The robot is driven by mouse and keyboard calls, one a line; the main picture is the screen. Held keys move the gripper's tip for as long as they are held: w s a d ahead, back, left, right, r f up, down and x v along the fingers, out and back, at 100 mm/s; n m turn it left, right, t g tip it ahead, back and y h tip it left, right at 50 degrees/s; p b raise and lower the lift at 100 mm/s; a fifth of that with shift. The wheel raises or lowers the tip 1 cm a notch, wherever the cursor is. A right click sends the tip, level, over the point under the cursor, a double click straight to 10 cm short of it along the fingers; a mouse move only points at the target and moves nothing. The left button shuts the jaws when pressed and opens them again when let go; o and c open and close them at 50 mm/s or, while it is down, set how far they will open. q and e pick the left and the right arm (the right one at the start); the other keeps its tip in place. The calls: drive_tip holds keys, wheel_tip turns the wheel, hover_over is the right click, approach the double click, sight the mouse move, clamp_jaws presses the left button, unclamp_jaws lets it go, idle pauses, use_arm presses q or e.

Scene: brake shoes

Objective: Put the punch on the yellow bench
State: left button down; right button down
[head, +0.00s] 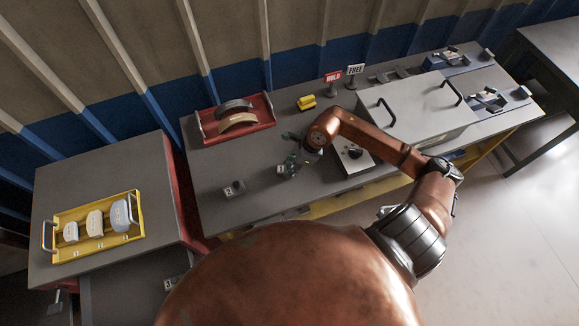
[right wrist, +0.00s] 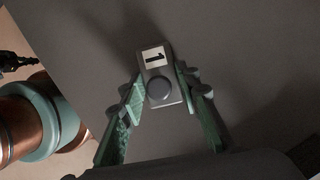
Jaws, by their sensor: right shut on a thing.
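A grey block marked "1" with a round knob on it (right wrist: 159,88) sits between the green fingers of my right gripper (right wrist: 160,98) in the right wrist view. The fingers are shut against its sides. I cannot tell for sure that it is the punch. In the head view my right gripper (head: 289,166) is low over the grey top of the long bench (head: 262,190), whose frame is yellow along the front. A similar block marked "2" (head: 234,188) stands to the left on this bench. My left gripper is not in view.
On the long bench are a red tray (head: 204,134) with curved brake shoes, a yellow object (head: 306,102), HOLD (head: 333,78) and FREE (head: 355,70) signs, and a grey lidded box (head: 418,108). A yellow tray (head: 66,250) with pale shoes is on the left table (head: 95,175).

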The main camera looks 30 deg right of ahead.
drive_tip(key=shift+f, duration=0.15)
drive_tip(key=c, duration=1.5)
unclamp_jaws()
drive_tip(key=shift+o, duration=0.2)
drive_tip(key=v, duration=1.2)
